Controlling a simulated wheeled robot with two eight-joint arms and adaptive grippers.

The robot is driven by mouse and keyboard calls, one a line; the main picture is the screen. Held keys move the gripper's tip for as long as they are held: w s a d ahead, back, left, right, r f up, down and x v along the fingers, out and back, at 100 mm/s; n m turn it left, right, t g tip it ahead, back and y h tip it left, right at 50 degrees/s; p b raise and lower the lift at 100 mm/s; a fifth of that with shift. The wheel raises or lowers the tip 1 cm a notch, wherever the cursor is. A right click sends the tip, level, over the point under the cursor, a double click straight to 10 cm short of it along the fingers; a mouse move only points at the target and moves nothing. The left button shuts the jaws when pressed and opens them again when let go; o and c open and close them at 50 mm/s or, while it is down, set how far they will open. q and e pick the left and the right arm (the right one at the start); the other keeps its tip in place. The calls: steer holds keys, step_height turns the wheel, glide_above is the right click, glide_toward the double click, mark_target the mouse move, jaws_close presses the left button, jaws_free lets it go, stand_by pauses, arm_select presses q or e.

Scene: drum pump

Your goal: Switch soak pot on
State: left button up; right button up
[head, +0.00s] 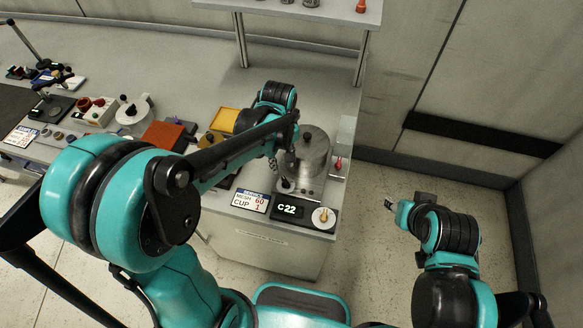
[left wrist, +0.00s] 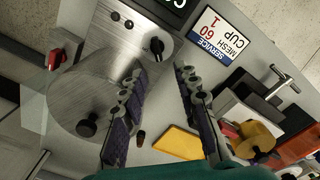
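The soak pot (head: 312,153) is a grey metal cylinder with a black lid knob on a metal base at the counter's right end. It also shows in the left wrist view (left wrist: 88,100). A black rotary knob (left wrist: 157,46) sits on a round plate on the base's front panel. My left gripper (head: 276,160) is beside the pot; in the left wrist view its two fingers (left wrist: 159,78) are apart and empty, with the black knob just beyond the tips. My right gripper (head: 405,208) hangs over the floor at right; its finger opening is unclear.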

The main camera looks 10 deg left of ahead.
mark_target(284, 179)
arm_select(q)
steer(key=shift+w+d+f, duration=0.15)
steer(key=shift+d+f, duration=0.05)
steer(key=shift+f, duration=0.4)
step_height(284, 179, down, 7)
steer(key=b, duration=0.2)
steer(key=shift+b, duration=0.35)
jaws_close()
